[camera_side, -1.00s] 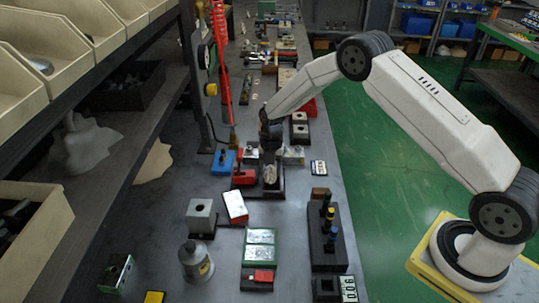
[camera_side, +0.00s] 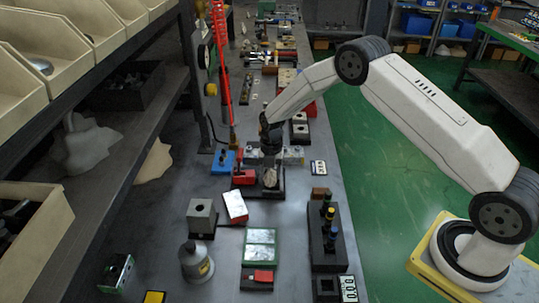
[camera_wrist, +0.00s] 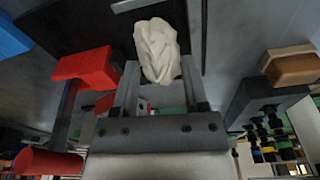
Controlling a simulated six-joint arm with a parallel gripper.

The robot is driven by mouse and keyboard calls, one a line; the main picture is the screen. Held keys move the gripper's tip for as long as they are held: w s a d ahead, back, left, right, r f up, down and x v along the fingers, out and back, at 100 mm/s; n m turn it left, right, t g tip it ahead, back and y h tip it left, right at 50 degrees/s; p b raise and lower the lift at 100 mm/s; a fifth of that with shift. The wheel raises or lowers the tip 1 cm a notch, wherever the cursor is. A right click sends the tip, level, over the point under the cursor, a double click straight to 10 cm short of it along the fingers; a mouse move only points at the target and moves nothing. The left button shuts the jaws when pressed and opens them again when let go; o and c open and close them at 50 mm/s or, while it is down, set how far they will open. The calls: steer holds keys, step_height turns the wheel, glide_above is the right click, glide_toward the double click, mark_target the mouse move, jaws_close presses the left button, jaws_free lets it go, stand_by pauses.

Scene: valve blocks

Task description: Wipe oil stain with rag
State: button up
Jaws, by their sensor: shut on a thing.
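A crumpled off-white rag (camera_wrist: 157,48) is clamped between the two fingers of my gripper (camera_wrist: 159,72) in the wrist view. In the side view the rag (camera_side: 270,178) hangs below my gripper (camera_side: 268,162), low at a dark flat plate (camera_side: 262,193) on the bench. I cannot tell whether the rag touches the plate. The dark plate also shows in the wrist view (camera_wrist: 75,22), behind the rag. No oil stain can be made out in either view; the rag and gripper hide part of the plate.
A red block (camera_side: 245,177) stands close left of the gripper, with a blue block (camera_side: 223,162) beyond it. A black block with several upright pieces (camera_side: 326,237) is nearer the right edge. A white-topped red box (camera_side: 236,206) lies in front. Bare bench shows right of the plate.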

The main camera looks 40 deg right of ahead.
steer(key=shift+f, duration=0.15)
steer(key=shift+w+d, duration=0.25)
stand_by(0.3)
steer(key=shift+s+a, duration=0.15)
steer(key=shift+s+a+f, duration=0.2)
steer(key=shift+s+a, duration=0.2)
steer(key=shift+s, duration=0.05)
steer(key=shift+w+d, duration=0.15)
steer(key=shift+w+d, duration=0.4)
steer(key=shift+d, duration=0.05)
stand_by(0.3)
steer(key=shift+s+a, duration=0.55)
steer(key=shift+s, duration=0.05)
